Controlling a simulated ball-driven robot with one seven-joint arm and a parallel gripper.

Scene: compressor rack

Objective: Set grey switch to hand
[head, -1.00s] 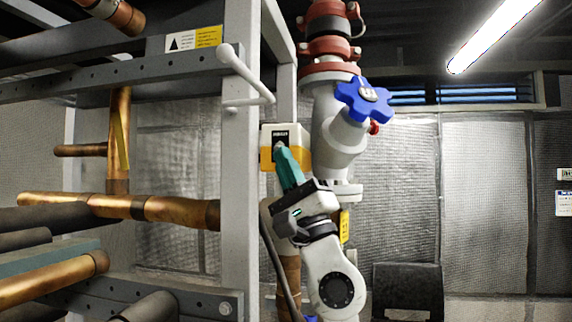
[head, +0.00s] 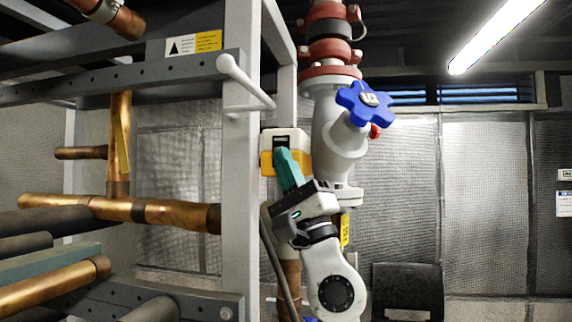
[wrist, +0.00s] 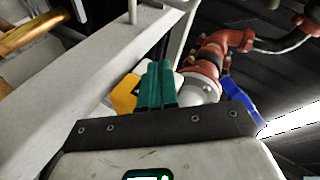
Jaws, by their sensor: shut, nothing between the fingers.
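The switch box (head: 267,142), with a cream top and a yellow lower part, is mounted beside the grey rack post, in the middle of the head view. My gripper (head: 281,152) has teal fingers that are shut and empty, with their tips in front of the box. The fingers cover the middle of the box, so the grey switch knob and its setting are hidden. In the wrist view the shut fingers (wrist: 158,70) overlap the yellow part of the box (wrist: 126,94). I cannot tell whether the fingertips touch the knob.
A grey post (head: 240,190) with a pale handle bar (head: 246,80) stands just left of the box. A grey valve with a blue handwheel (head: 364,103) is close on the right. Copper pipes (head: 170,212) run through the rack at left.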

